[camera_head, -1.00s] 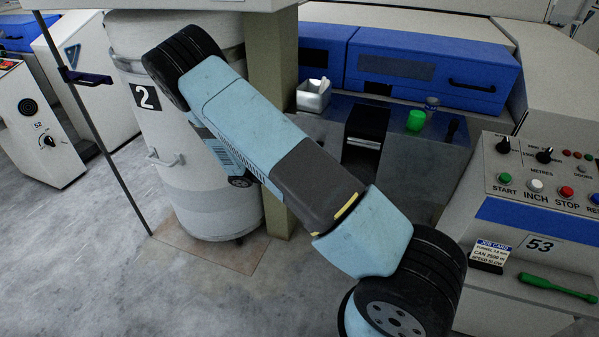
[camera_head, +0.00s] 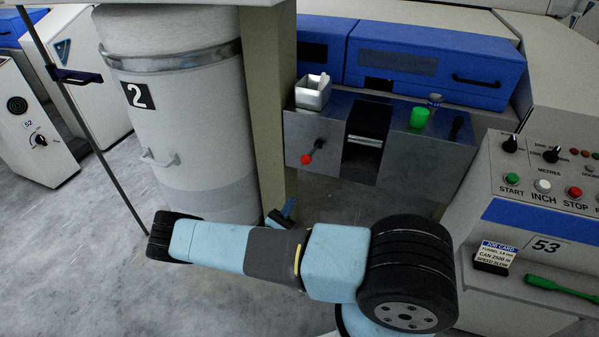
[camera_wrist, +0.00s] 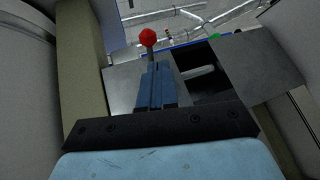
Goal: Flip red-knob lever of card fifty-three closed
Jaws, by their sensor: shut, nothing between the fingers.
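The red-knob lever (camera_head: 308,157) is on the grey metal front panel of card fifty-three, left of a dark slot. Its red knob points down and to the left from its pivot in the head view. In the wrist view the red knob (camera_wrist: 149,37) stands just beyond the fingertips, with a short shaft below it. My gripper (camera_head: 288,207) is low in front of the panel, below and left of the knob, apart from it in the head view. Its blue fingers (camera_wrist: 155,70) are shut and empty. Whether they touch the shaft in the wrist view I cannot tell.
A white can marked 2 (camera_head: 185,120) and a beige post (camera_head: 268,100) stand left of the panel. A metal cup (camera_head: 313,92) and a green object (camera_head: 419,117) sit on top of the panel. The control desk marked 53 (camera_head: 545,246) is at right.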

